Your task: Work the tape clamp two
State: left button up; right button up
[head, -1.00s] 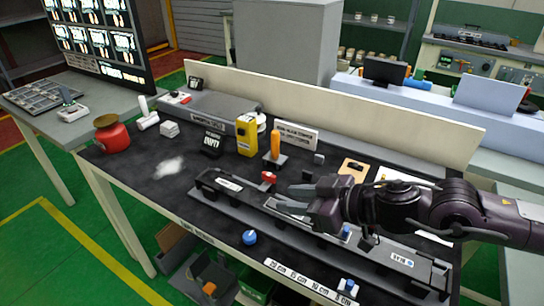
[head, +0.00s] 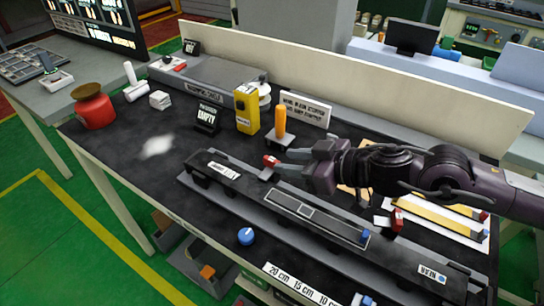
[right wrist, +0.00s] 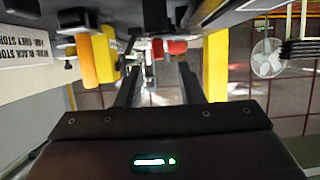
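A small red clamp lever (head: 270,161) stands at the far edge of the long dark fixture (head: 230,182) on the bench. A second red clamp piece (head: 397,220) sits further right along the fixture. My right gripper (head: 282,163) is open, its two fingertips just right of the first red lever. In the right wrist view red parts (right wrist: 168,47) show ahead, between the two spread fingers (right wrist: 160,88). I see no contact. Which clamp is number two I cannot tell. My left gripper is not in view.
An orange-handled tool (head: 280,122) and a yellow box (head: 246,110) stand behind the gripper. A white sign (head: 305,108) stands near the back board. A red jar (head: 94,106) is at the left, a blue knob (head: 245,236) at the front. The bench's left middle is mostly clear.

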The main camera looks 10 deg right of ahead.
aim_at(272, 159)
jog(key=shift+x, duration=2.8)
jog(key=shift+d+f, duration=0.1)
grip_shut()
